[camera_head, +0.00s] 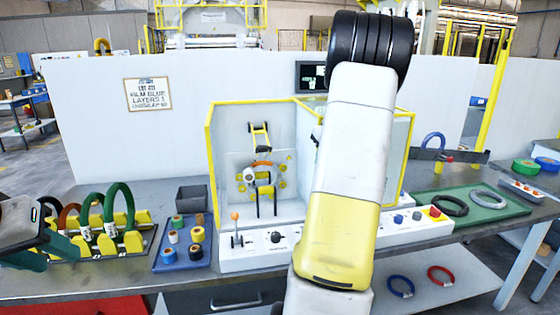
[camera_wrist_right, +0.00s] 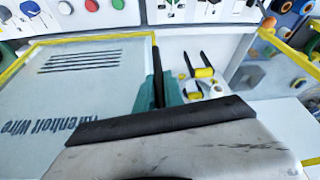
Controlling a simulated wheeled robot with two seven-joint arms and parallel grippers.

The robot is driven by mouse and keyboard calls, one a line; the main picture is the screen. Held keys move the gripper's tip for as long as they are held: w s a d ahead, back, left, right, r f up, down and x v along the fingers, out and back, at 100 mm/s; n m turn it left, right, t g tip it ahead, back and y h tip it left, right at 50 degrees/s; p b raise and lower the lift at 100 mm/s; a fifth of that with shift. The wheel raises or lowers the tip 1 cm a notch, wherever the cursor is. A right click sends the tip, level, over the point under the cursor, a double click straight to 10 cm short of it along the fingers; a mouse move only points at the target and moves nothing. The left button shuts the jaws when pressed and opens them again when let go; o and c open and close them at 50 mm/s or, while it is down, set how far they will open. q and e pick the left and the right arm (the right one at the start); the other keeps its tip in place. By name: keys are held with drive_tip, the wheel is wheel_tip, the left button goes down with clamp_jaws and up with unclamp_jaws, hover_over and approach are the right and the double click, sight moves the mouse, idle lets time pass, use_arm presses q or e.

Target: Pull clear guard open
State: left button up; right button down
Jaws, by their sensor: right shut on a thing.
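The clear guard is a see-through panel in a yellow frame (camera_head: 208,160) around the wrapping station on the bench. In the right wrist view a pale panel of the guard (camera_wrist_right: 85,85) with dark lettering and a yellow edge fills the left side. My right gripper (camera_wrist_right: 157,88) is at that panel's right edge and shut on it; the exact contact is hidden. In the head view my right arm covers the right part of the guard and hides its gripper. My left gripper (camera_head: 50,256) is open and empty at the far left, beside the rack of coils.
A coil rack (camera_head: 100,238) and a blue tray of tape rolls (camera_head: 182,240) stand left of the station. A control strip with buttons (camera_head: 415,215) runs along its front. A green mat (camera_head: 505,212) with two coils lies to the right.

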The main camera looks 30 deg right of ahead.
drive_tip(key=shift+s+d+r, duration=0.1)
drive_tip(key=shift+d, duration=0.5)
drive_tip(key=c, duration=1.5)
unclamp_jaws()
drive_tip(key=shift+o, duration=0.2)
drive_tip(key=v, duration=0.7)
drive_tip(key=shift+r, duration=0.35)
drive_tip(key=shift+s, duration=0.15)
